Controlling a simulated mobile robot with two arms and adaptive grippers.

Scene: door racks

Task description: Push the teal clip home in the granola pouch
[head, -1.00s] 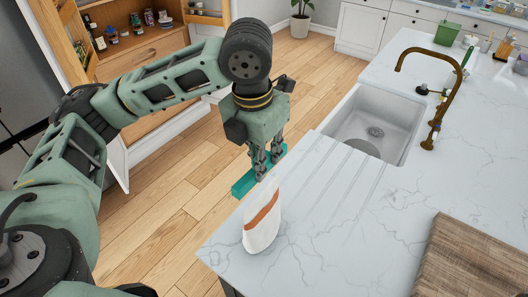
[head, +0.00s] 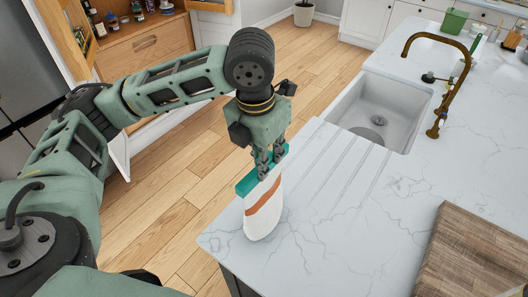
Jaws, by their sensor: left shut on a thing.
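The granola pouch (head: 262,220), white with an orange-brown band, stands upright on the pale marble counter near its left edge. My left gripper (head: 269,170) points down over the top of the pouch and is shut on the teal clip (head: 246,187). The clip lies along the pouch's top edge, with one end sticking out to the left. The fingers hide part of the clip's middle. I cannot tell how far the clip sits over the pouch edge. My right gripper is out of view.
The counter (head: 330,230) is clear around the pouch, with drain grooves behind it. A sink (head: 385,105) with a brass tap (head: 436,125) lies beyond. A wooden board (head: 475,255) lies at the right. An open wooden cupboard (head: 150,50) stands at the back left.

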